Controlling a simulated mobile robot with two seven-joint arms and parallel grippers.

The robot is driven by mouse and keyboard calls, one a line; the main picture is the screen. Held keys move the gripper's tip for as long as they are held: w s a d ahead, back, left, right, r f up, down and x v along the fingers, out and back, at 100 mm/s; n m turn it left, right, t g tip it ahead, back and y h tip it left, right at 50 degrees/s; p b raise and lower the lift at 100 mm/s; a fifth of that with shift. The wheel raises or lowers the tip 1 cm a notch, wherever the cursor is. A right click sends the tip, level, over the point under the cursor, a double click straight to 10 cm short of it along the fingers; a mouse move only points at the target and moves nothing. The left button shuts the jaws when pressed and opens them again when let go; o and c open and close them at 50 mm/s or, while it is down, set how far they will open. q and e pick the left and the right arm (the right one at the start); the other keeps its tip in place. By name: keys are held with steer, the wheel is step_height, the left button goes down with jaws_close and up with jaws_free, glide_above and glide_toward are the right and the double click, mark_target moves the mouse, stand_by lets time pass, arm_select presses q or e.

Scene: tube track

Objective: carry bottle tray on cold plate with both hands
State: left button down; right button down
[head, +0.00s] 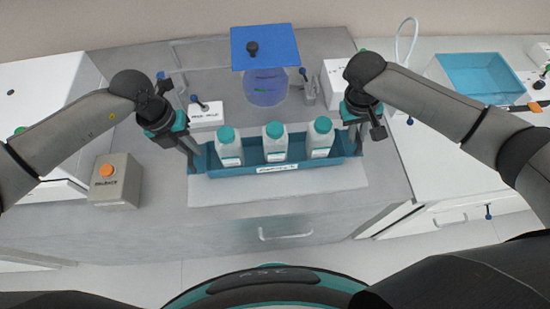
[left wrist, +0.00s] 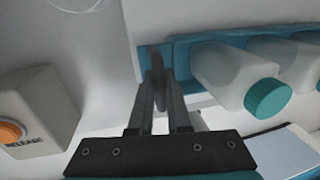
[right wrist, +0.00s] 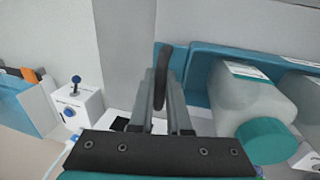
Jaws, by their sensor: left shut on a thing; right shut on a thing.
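The blue bottle tray (head: 213,161) holds three white bottles with teal caps: left (head: 229,148), middle (head: 275,142) and right (head: 320,138). It shows upright over the pale cold plate (head: 290,186); I cannot tell whether it touches the plate. My left gripper (head: 195,150) is shut on the tray's left end; the left wrist view shows its fingers (left wrist: 160,95) around a dark upright handle piece. My right gripper (head: 357,135) is shut on the tray's right end, with its fingers (right wrist: 161,92) around a similar piece. The tray's far side is partly hidden by the bottles.
A grey box with an orange button (head: 107,170) stands left of the tray. Behind the tray are a blue square panel (head: 265,47) above a clear round vessel (head: 265,88) and a small white labelled box (head: 207,115). A blue bin (head: 481,74) is at the far right.

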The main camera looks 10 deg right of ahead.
arm_select(q)
steer(key=shift+f, duration=0.25)
arm_select(e)
steer(key=shift+f, duration=0.25)
arm_select(q)
steer(key=c, duration=0.9)
jaws_free()
arm_select(e)
steer(key=c, duration=0.9)
jaws_free()
arm_select(q)
steer(key=shift+r, duration=0.15)
arm_select(e)
steer(key=shift+r, duration=0.3)
arm_select(q)
steer(key=r, duration=0.3)
steer(key=a+r, duration=0.1)
steer(key=r, duration=0.3)
steer(key=a+r, duration=0.1)
steer(key=r, duration=0.3)
steer(key=shift+a+r, duration=0.15)
steer(key=shift+r, duration=0.1)
arm_select(e)
steer(key=r, duration=0.3)
steer(key=a+r, duration=0.1)
steer(key=r, duration=0.3)
steer(key=a+r, duration=0.1)
steer(key=r, duration=0.3)
steer(key=shift+a+r, duration=0.15)
steer(key=shift+a, duration=0.05)
